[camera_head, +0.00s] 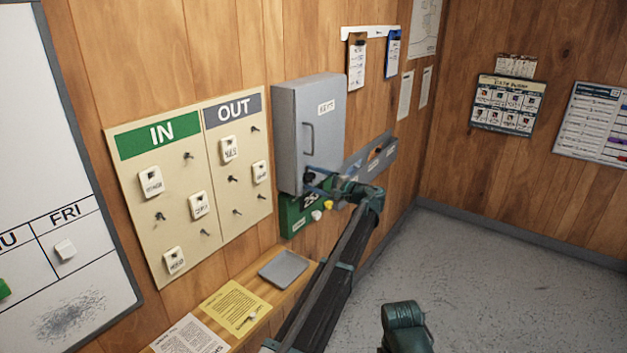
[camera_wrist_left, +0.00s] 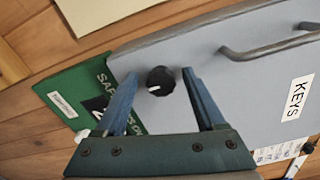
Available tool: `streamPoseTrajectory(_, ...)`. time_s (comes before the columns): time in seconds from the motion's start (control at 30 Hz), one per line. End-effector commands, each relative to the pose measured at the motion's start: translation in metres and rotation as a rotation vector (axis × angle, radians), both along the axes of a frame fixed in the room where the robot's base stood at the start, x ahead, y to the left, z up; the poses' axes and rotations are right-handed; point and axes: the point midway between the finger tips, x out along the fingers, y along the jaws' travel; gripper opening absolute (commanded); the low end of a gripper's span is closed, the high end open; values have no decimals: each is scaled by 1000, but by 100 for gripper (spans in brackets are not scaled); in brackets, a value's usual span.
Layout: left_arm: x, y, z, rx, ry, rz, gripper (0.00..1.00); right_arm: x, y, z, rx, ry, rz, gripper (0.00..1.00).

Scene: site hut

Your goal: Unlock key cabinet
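The grey key cabinet (camera_head: 327,130) hangs on the wood wall with its door shut, a KEYS label and a bar handle (camera_head: 308,138). A round black knob (camera_wrist_left: 160,81) with a white mark sits near a corner of the door; in the head view it is small and dark, beside my fingers. My left gripper (camera_head: 318,181) is at the lower part of the cabinet. In the left wrist view its fingers (camera_wrist_left: 159,76) are spread, with the knob between their tips and a gap on both sides. No key is visible in the gripper.
A green sign (camera_head: 292,219) is below the cabinet, partly hidden. A grey labelled rail (camera_head: 381,153) is to the right, close to my gripper. The IN/OUT board (camera_head: 190,185) is to the left. A shelf below holds a grey tray (camera_head: 284,269) and papers. Floor at right is clear.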

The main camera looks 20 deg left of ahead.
Motion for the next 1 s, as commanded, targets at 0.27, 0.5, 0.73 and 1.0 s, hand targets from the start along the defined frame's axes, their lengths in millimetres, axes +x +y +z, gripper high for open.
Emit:
streamPoseTrajectory(0.27, 0, -2, 0, 1, 1, -1, 71, 0, 0, 0, 0, 0, 0, 50)
streamPoseTrajectory(0.5, -13, -37, 0, 1, 1, -3, 71, 0, 0, 0, 0, 0, 0, 50)
streamPoseTrajectory(0.73, -30, -85, 0, 1, 1, -3, 71, 0, 0, 0, 0, 0, 0, 50)
streamPoseTrajectory(1.0, -43, -121, 0, 1, 1, -1, 71, 0, 0, 0, 0, 0, 0, 50)
